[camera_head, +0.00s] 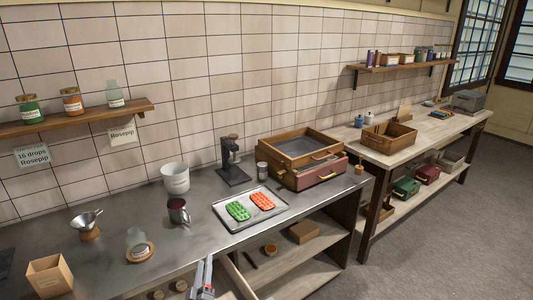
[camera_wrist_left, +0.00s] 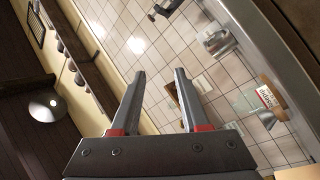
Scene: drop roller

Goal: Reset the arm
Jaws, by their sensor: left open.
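My left gripper (camera_head: 202,280) is at the bottom of the head view, in front of the metal counter's (camera_head: 170,262) front edge. It is open and empty. In the left wrist view its two fingers (camera_wrist_left: 158,100) stand apart, with tiled wall behind them and nothing between them. My right gripper is in neither view. A metal tray (camera_head: 270,213) on the counter holds a green mold (camera_head: 238,211) and an orange-red mold (camera_head: 262,202).
A dark press stand (camera_head: 233,172), a white pot (camera_head: 175,178), a metal mug (camera_head: 179,212), a glass jar (camera_head: 137,240), a funnel (camera_head: 86,222) and a wooden box (camera_head: 50,276) stand on the counter. A drawer box (camera_head: 318,172) stands at its right end. Floor (camera_head: 430,240) is clear at right.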

